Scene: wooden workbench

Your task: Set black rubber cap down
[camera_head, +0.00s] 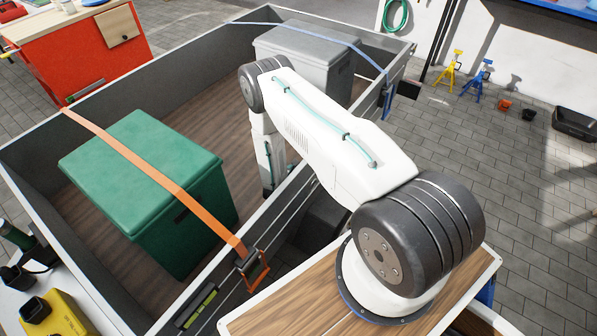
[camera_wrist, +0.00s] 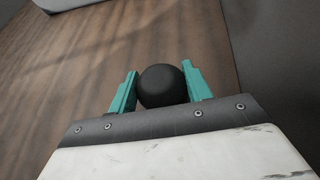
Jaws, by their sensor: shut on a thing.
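The black rubber cap (camera_wrist: 163,88) is a dark round shape in the wrist view. It sits between the two teal fingers of my gripper (camera_wrist: 160,70), which is shut on it. Below it in that view is the brown wooden floor (camera_wrist: 75,75) of the trailer; I cannot tell whether the cap touches it. In the head view my arm reaches down over the trailer's near wall into the bed. The fingers and the cap are hidden there.
A green box (camera_head: 140,165) under an orange strap (camera_head: 150,173) stands left of my arm in the trailer (camera_head: 35,135). A grey box (camera_head: 310,50) under a blue strap stands at the far end. Wooden floor between the boxes is bare. A grey wall (camera_wrist: 275,55) rises close on the gripper's right.

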